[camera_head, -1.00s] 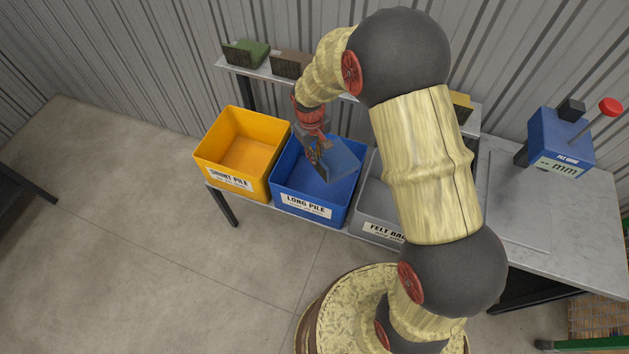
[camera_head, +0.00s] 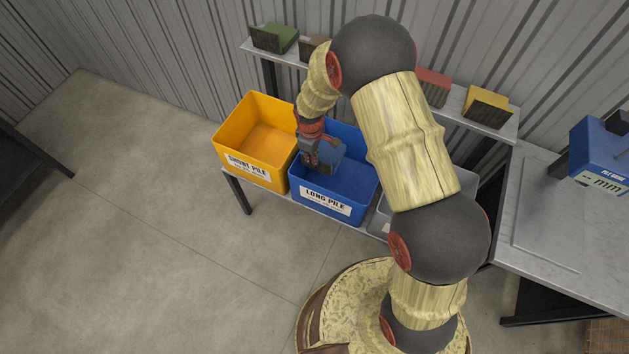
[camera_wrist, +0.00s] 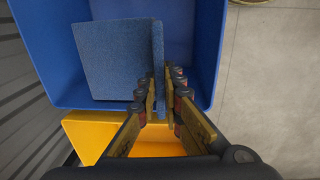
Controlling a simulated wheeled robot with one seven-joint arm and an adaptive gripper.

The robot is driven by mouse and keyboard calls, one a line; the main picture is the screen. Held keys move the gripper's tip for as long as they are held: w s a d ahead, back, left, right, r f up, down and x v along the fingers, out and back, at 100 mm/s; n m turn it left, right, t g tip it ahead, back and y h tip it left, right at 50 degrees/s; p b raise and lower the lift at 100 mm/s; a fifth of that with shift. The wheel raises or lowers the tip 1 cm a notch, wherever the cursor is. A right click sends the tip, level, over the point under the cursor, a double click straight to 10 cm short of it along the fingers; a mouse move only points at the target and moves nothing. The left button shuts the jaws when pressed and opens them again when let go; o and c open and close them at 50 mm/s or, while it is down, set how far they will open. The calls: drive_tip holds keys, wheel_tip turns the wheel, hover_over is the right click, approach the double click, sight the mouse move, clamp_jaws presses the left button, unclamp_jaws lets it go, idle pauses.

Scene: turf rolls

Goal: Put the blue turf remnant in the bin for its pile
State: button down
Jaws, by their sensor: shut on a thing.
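The blue turf remnant (camera_wrist: 120,60) is an L-shaped blue piece. My gripper (camera_wrist: 160,95) is shut on its upright edge in the wrist view. In the head view my gripper (camera_head: 322,165) holds the remnant (camera_head: 330,155) over or inside the blue bin labelled LONG PILE (camera_head: 325,203). The blue bin (camera_wrist: 215,50) surrounds the remnant in the wrist view. I cannot tell whether the remnant touches the bin's floor. The yellow bin labelled SHORT PILE (camera_head: 248,165) stands left of the blue one and looks empty. A grey bin (camera_head: 380,222) is to the right, partly hidden by my arm.
A back shelf holds a green sample (camera_head: 275,38), a brown one (camera_head: 313,48), a red one (camera_head: 433,85) and a yellow one (camera_head: 488,105). A blue pile gauge (camera_head: 600,150) stands on the right-hand table (camera_head: 555,220).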

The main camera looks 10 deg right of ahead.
wheel_tip(320, 180, down, 16)
drive_tip(key=b, duration=0.3)
drive_tip(key=shift+r+b, duration=0.2)
drive_tip(key=shift+b, duration=0.2)
drive_tip(key=shift+f, duration=0.15)
drive_tip(key=c, duration=2)
unclamp_jaws()
drive_tip(key=shift+o, duration=0.4)
